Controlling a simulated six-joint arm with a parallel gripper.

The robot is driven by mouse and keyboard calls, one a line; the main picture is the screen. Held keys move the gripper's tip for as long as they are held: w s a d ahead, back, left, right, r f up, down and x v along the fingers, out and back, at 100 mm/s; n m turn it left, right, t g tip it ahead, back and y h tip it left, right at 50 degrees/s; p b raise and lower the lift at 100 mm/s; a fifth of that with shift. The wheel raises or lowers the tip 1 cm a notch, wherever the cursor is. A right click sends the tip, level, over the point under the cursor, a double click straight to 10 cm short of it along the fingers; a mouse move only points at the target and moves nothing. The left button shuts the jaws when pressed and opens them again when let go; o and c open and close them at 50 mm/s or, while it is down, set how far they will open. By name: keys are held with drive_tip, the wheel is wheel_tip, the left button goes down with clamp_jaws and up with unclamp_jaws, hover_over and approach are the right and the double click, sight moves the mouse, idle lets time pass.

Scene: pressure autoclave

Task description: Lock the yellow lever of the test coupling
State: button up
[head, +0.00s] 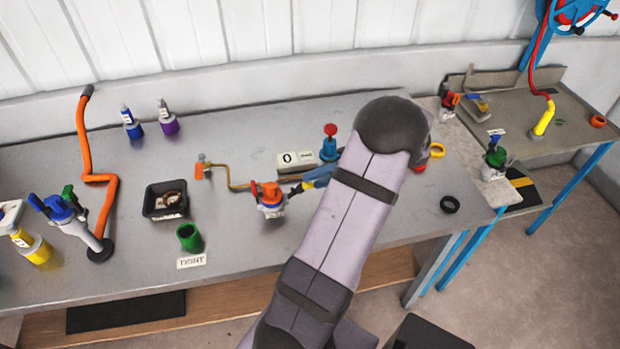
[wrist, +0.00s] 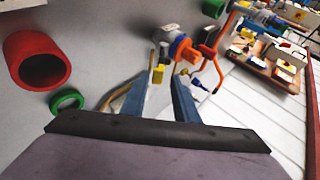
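The test coupling (head: 269,201) stands on the grey bench, with a pale body and an orange-red top. It also shows beyond my fingertips in the wrist view (wrist: 178,46). Its yellow lever (wrist: 157,74) points toward my gripper; a small yellow part also shows in the head view (head: 296,190). My gripper (wrist: 163,80) has two blue fingers spread apart. The yellow lever lies between the tips, closer to the left finger in the wrist view. I cannot tell whether it touches that finger. In the head view my arm hides part of the gripper.
A gauge box reading 0 (head: 291,161) and a blue valve with a red knob (head: 329,145) stand behind. A black tray (head: 165,203) and green cup (head: 189,237) stand left. A black ring (head: 450,204) lies right.

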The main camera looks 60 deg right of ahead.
sight(301, 186)
drive_tip(key=shift+p+x, duration=0.4)
drive_tip(key=shift+x, duration=1.2)
clamp_jaws()
